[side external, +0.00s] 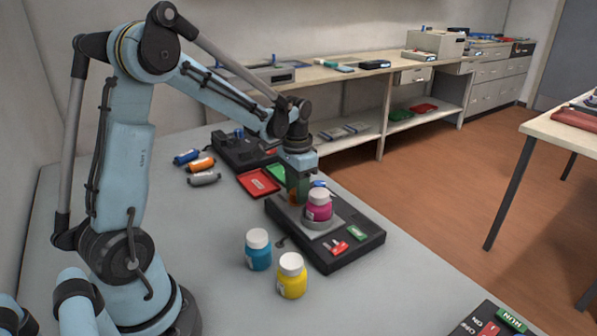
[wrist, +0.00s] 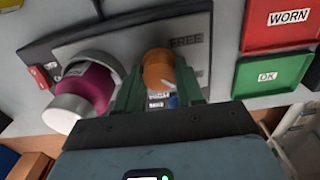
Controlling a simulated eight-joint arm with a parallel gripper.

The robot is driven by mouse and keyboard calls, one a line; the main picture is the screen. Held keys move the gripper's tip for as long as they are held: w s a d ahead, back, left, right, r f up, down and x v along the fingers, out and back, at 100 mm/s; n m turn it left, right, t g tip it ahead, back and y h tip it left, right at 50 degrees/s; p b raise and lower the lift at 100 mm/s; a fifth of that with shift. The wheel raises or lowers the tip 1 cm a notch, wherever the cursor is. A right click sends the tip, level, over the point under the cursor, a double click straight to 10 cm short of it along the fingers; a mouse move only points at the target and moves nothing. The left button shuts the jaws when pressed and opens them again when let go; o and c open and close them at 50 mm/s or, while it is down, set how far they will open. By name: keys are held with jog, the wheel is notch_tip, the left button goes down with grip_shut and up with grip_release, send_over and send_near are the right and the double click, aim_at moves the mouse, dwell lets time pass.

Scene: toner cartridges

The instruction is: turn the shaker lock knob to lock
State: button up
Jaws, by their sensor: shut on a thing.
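The shaker (side external: 352,252) is a dark low box with a grey top plate on the table. Its lock knob (wrist: 158,67) is orange and round, on the grey plate beside the word FREE (wrist: 187,41). My gripper (wrist: 158,84) is shut on the knob, with one green finger on each side of it. In the side view my gripper (side external: 298,190) points down at the back of the shaker. A magenta bottle (side external: 319,207) with a white cap stands on the shaker and also shows in the wrist view (wrist: 92,86). The fingers hide part of the plate's other lettering, so I cannot read the knob's setting.
A blue bottle (side external: 258,250) and a yellow bottle (side external: 291,276) stand in front of the shaker. A red WORN tray (side external: 258,183) and a green OK tray (wrist: 272,74) are close by. Several cartridges (side external: 200,164) lie farther left.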

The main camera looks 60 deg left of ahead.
jog(key=o, duration=1)
jog(key=shift+o, duration=0.2)
notch_tip(320, 180, up, 12)
dwell(0.4)
jog(key=s+d+f+t, duration=0.3)
jog(key=s+d+t, duration=0.4)
jog(key=d, duration=0.6)
jog(key=shift+s+d+f, duration=0.35)
jog(key=shift+s, duration=0.55)
